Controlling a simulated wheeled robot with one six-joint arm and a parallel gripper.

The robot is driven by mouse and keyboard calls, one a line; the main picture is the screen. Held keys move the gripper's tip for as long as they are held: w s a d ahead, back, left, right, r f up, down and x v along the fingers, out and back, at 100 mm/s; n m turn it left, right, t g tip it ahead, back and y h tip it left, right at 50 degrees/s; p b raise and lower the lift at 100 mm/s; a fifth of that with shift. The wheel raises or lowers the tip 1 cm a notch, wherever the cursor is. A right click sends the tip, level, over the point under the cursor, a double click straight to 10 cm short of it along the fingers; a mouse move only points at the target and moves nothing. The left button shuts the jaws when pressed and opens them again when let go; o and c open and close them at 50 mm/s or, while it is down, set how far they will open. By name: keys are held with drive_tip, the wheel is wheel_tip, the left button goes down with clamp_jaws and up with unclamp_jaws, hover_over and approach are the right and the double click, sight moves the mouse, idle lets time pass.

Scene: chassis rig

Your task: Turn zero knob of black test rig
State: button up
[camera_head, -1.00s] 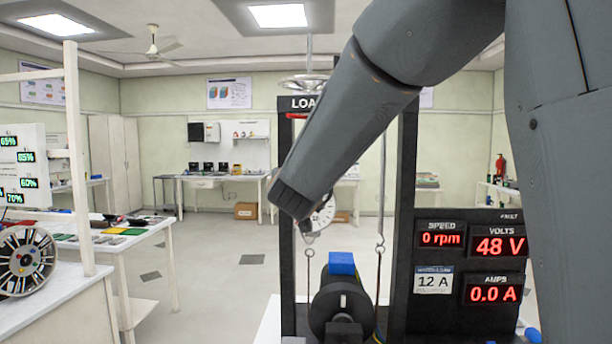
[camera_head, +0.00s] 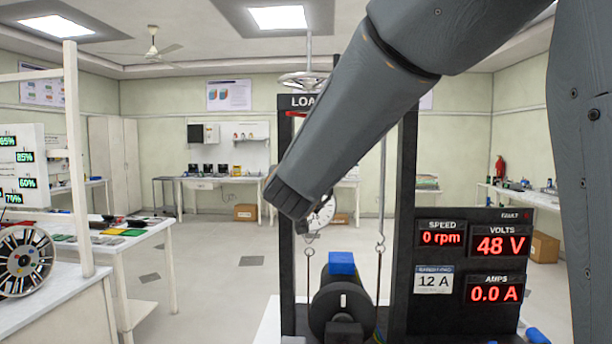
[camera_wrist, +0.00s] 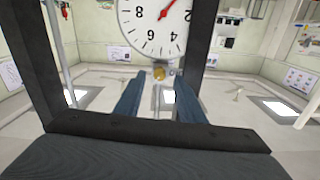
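The black test rig (camera_head: 401,200) stands ahead, with a tall frame marked LOAD. Its white round dial (camera_head: 322,216) is partly hidden behind my arm in the head view. In the wrist view, which looks upside down, the dial (camera_wrist: 155,25) is large at the top, with a red pointer. A small brass knob (camera_wrist: 159,73) sits at the dial's edge. My gripper (camera_wrist: 160,76) has its two blue-grey fingers apart, with the knob between or just beyond their tips. No finger contact is clear. The head view hides the gripper and knob behind my arm.
The rig's panel (camera_head: 470,215) reads 0 rpm, 48 V and 0.0 A. A black wheel (camera_head: 325,305) with a blue block (camera_head: 341,263) sits low between the uprights. Hooks hang beside it. A white table (camera_head: 95,262) stands left, with open floor between.

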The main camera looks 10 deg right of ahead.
drive_tip(key=shift+b+v, duration=0.55)
drive_tip(key=shift+v, duration=2.2)
drive_tip(key=s+a+f+n+g+y+b, duration=0.1)
drive_tip(key=f+g+y, duration=0.1)
drive_tip(key=f, duration=0.6)
drive_tip(key=s+a+f+n+g+y, duration=0.1)
drive_tip(key=f+n+g+y, duration=0.1)
drive_tip(key=f, duration=0.5)
drive_tip(key=s+a+f+n+g+y+b, duration=0.1)
drive_tip(key=f+g+y, duration=0.1)
drive_tip(key=f, duration=0.6)
drive_tip(key=s+d+f+g, duration=0.3)
drive_tip(key=s+f+g, duration=0.2)
drive_tip(key=s+f, duration=0.4)
drive_tip(key=s+d+f+g, duration=0.3)
drive_tip(key=s+f+g, duration=0.1)
drive_tip(key=s+f, duration=0.6)
drive_tip(key=s+b, duration=0.1)
drive_tip(key=s, duration=0.1)
drive_tip(key=shift+s+d+g, duration=0.15)
drive_tip(key=shift+s+g, duration=0.15)
drive_tip(key=shift+g, duration=0.1)
drive_tip(key=shift+f, duration=0.1)
idle(0.4)
